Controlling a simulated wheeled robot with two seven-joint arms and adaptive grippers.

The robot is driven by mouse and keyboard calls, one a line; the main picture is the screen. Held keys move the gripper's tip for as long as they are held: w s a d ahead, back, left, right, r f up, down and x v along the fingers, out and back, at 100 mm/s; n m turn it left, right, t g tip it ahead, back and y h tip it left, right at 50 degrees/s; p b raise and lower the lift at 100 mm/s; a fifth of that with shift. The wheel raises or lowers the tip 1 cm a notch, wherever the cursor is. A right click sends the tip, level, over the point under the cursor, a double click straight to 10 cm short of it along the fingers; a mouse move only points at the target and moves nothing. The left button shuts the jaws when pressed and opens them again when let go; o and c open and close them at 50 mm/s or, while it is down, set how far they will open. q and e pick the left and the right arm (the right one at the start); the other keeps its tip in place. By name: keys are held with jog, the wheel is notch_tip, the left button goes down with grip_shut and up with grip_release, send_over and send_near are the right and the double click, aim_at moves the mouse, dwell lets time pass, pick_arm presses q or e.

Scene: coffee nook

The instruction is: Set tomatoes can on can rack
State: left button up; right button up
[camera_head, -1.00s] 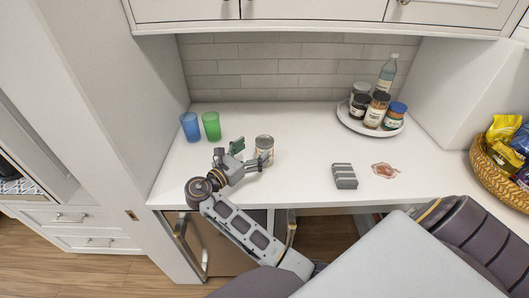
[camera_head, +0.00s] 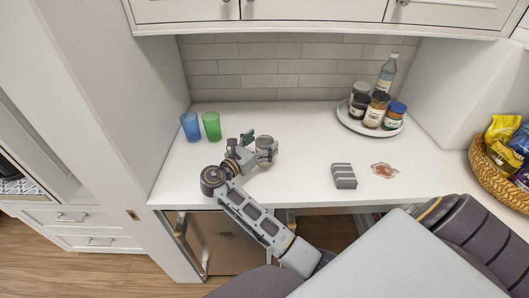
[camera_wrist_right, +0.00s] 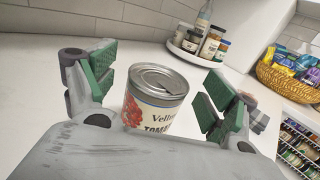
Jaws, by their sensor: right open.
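The tomatoes can (camera_wrist_right: 155,108) stands upright on the counter, its lid and a label reading "TOMA..." showing in the right wrist view. In the head view only its upper part (camera_head: 264,142) shows behind my gripper. My right gripper (camera_head: 259,147) is open at the can; in the right wrist view its green-padded fingers (camera_wrist_right: 160,92) are on either side of the can, with gaps between pads and can. A small grey slatted object (camera_head: 343,176), perhaps the can rack, lies on the counter to the right. My left gripper is not in view.
Blue (camera_head: 190,126) and green (camera_head: 211,126) cups stand at the back left. A round tray (camera_head: 351,125) with jars and a bottle is at the back right. A reddish flat item (camera_head: 384,170) lies right of the slatted object. A basket (camera_head: 484,162) of packets is far right.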

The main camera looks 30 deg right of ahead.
jog(key=shift+c, duration=0.2)
grip_shut()
dwell(0.4)
jog(key=shift+r, duration=0.15)
jog(key=shift+r, duration=4.9)
